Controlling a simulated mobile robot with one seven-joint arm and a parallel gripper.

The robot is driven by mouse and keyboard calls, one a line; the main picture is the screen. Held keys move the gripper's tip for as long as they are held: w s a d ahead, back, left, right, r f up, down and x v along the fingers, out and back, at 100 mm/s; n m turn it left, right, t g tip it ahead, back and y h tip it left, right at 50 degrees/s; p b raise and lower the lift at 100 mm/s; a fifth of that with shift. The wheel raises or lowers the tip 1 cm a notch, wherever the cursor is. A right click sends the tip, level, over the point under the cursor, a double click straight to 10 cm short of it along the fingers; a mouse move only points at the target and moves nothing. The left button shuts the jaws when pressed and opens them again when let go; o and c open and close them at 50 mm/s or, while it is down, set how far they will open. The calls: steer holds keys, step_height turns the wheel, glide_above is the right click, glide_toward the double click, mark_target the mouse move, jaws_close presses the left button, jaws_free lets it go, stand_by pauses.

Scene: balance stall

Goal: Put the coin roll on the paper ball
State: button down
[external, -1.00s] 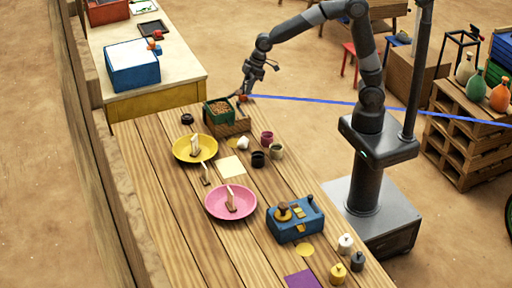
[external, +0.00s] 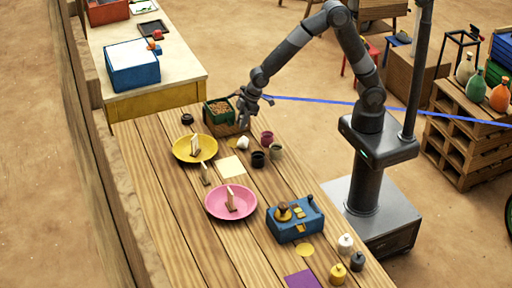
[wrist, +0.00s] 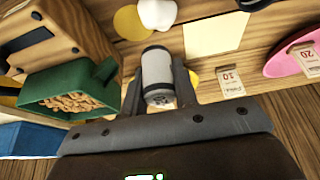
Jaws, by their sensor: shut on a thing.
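My gripper (wrist: 158,98) is shut on a pale grey cylinder with dark end bands, the coin roll (wrist: 156,68), seen between the fingers in the wrist view. In the external view my gripper (external: 244,121) is above the table beside the green tray, and the roll cannot be made out there. The paper ball (wrist: 158,16), a white lump, lies on the table beyond the roll at the top of the wrist view, by a yellow disc (wrist: 131,23). In the external view the paper ball (external: 243,143) is just below my gripper in the picture, apart from it.
A green tray of brown bits (external: 207,112) and a wooden box stand left of my gripper. A cream sheet (external: 232,167), a black cup (external: 258,159), a maroon cup (external: 267,138) and a yellow plate (external: 179,153) are close to the ball. A pink plate (external: 212,209) lies nearer the camera.

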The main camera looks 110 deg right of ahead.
mark_target(241, 139)
steer(key=shift+w+a+f, duration=0.4)
steer(key=shift+a, duration=0.1)
steer(key=shift+f, duration=2)
steer(key=shift+f, duration=0.1)
steer(key=c, duration=1.1)
jaws_free()
steer(key=shift+c, duration=0.2)
